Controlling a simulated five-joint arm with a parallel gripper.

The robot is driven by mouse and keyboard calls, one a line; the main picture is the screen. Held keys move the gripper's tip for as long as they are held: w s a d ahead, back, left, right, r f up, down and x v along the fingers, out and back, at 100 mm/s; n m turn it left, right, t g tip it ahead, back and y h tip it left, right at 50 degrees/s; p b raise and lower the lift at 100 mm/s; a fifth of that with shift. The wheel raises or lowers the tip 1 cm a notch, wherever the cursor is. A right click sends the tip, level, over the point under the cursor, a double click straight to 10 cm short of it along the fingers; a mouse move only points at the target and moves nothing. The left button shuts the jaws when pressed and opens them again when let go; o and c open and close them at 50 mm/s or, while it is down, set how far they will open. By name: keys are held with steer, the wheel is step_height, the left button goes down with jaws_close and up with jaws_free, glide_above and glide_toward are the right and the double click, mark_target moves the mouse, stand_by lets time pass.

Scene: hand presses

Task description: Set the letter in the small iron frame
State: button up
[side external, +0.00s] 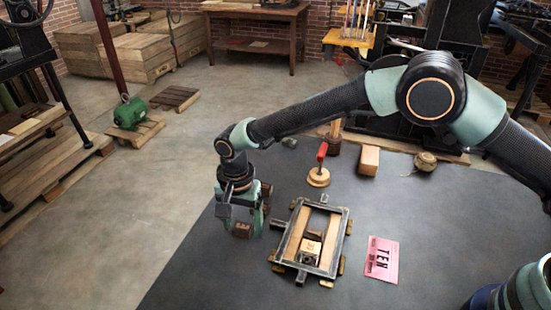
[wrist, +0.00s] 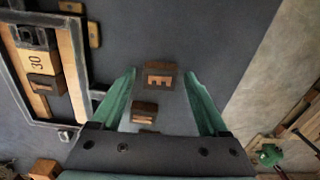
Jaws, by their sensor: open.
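A brown letter block with an E-like face (wrist: 159,80) lies on the dark mat in the wrist view, near the level of my fingertips. A second brown block (wrist: 144,111) lies between the fingers, closer to the palm. My gripper (side external: 250,222) is open and points down, left of the frame; in the wrist view its fingers (wrist: 161,72) stand apart. A brown block (side external: 242,230) shows by the fingers in the side view, partly hidden. The small iron frame (side external: 341,243) lies flat, with wooden strips, a pale "30" block (side external: 311,247) and smaller pieces inside; it also shows in the wrist view (wrist: 84,70).
A pink card reading TEN (side external: 382,258) lies right of the frame. Behind stand a red-handled tool on a round wooden base (side external: 318,178), a wooden block (side external: 369,161) and a round ball-like thing (side external: 425,161). The mat in front of the frame is clear.

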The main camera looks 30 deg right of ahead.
mark_target(243, 226)
jaws_close()
steer(key=shift+r, duration=2.5)
